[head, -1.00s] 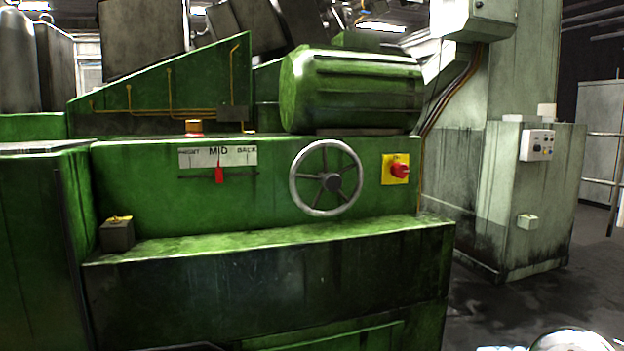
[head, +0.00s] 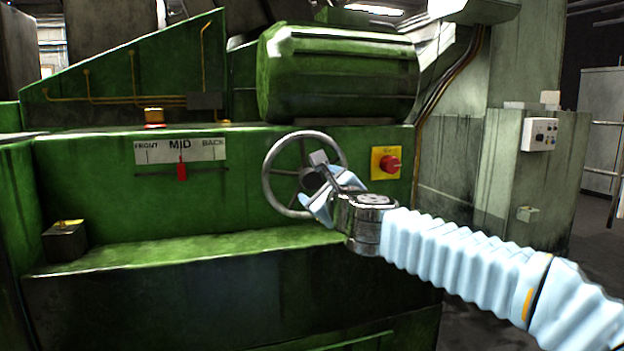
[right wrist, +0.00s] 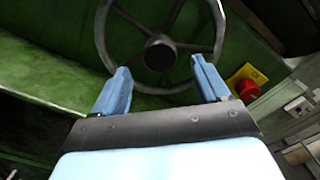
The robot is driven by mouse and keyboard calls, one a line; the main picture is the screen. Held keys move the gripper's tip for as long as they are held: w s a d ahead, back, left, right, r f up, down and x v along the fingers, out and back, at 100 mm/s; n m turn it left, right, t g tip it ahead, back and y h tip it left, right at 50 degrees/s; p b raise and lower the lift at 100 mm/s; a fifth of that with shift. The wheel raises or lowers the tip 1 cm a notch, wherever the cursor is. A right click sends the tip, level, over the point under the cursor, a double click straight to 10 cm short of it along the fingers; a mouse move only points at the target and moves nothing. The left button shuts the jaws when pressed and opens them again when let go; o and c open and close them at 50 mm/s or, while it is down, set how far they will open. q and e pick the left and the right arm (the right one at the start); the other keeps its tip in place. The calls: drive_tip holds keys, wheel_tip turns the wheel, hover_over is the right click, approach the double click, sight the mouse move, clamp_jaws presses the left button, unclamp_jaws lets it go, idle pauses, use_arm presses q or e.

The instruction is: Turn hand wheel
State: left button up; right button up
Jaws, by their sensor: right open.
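The grey spoked hand wheel (head: 268,176) is on the front of the green machine, and its hub and right side are partly hidden behind my right gripper in the head view. My right gripper (head: 314,182) is in front of the wheel, its fingers apart. In the right wrist view the wheel (right wrist: 160,54) is just beyond the two blue fingers of the open gripper (right wrist: 160,85), with nothing between them. I cannot tell whether a finger touches the rim. My left gripper is in neither current view.
A red knob (head: 389,164) on a yellow plate is right of the wheel. A FRONT-MID-BACK scale (head: 180,151) with a red pointer (head: 182,172) at MID is to the left. A green ledge (head: 190,246) juts out below. A green motor (head: 340,72) is above.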

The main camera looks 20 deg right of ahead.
sight(313, 181)
drive_tip(key=w+p, duration=0.1)
drive_tip(key=w, duration=0.5)
drive_tip(key=shift+s, duration=0.1)
drive_tip(key=shift+a, duration=0.1)
clamp_jaws()
